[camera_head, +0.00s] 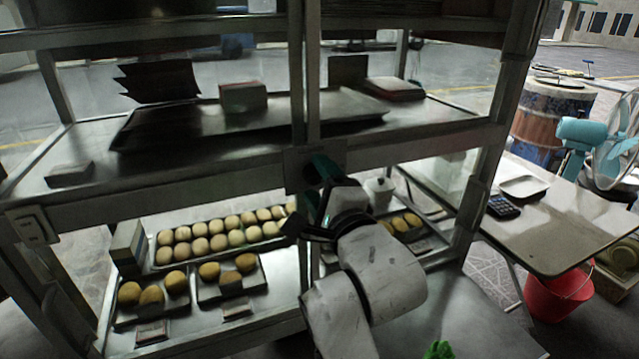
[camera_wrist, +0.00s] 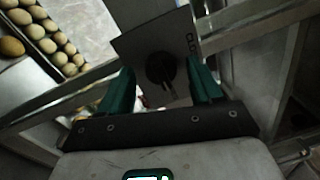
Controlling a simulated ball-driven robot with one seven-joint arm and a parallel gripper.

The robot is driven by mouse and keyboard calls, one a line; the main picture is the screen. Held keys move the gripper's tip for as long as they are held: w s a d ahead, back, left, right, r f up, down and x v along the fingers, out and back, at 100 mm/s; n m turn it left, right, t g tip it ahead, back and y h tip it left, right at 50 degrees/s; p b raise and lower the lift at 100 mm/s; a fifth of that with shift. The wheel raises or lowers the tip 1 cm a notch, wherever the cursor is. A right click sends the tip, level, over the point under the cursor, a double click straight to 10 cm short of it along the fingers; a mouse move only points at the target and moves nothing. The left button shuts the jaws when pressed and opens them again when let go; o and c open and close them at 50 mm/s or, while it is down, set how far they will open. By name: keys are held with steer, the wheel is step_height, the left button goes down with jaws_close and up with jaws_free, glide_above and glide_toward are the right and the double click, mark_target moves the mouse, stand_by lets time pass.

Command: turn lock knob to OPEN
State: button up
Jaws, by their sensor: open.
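The lock knob (camera_wrist: 161,67) is a round black knob on a square grey metal plate (camera_wrist: 133,43), seen in the wrist view. The plate sits on the front post of the glass-and-metal cabinet (camera_head: 235,172). My gripper (camera_wrist: 163,82) is open, with one green finger on each side of the knob in that view. I cannot tell whether the fingers touch it. In the head view my gripper (camera_head: 325,165) is at the middle post and hides most of the plate and the knob.
Trays of round buns (camera_head: 215,235) lie on the cabinet's lower shelf. A dark tray (camera_head: 250,118) lies on the shelf above. At the right stand a table (camera_head: 560,225) with a calculator (camera_head: 503,206), a red bucket (camera_head: 556,297), a teal fan (camera_head: 590,133) and a barrel (camera_head: 550,120).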

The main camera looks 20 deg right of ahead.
steer(key=s+b, duration=0.1)
steer(key=s, duration=0.9)
steer(key=shift+s+f, duration=0.4)
steer(key=shift+f, duration=0.05)
steer(key=shift+a, duration=0.1)
steer(key=s+d+f+n+g+h+p, duration=0.1)
steer(key=s+d+f+n+g+p, duration=0.3)
steer(key=f, duration=0.4)
steer(key=s+d+f+n+g+p, duration=0.25)
steer(key=f+n+g, duration=0.3)
steer(key=f, duration=0.35)
steer(key=s+d+f+n+g+p, duration=0.1)
steer(key=s+f+n+g, duration=0.3)
steer(key=s, duration=0.6)
steer(key=s+f+n+g+y+p, duration=0.1)
steer(key=s+f+n+g+p, duration=0.2)
steer(key=s+f+n, duration=0.3)
steer(key=s+g, duration=0.1)
steer(key=s, duration=0.3)
steer(key=shift+s+d+n+p, duration=0.2)
steer(key=shift+d+n+p, duration=0.15)
steer(key=shift+p, duration=0.05)
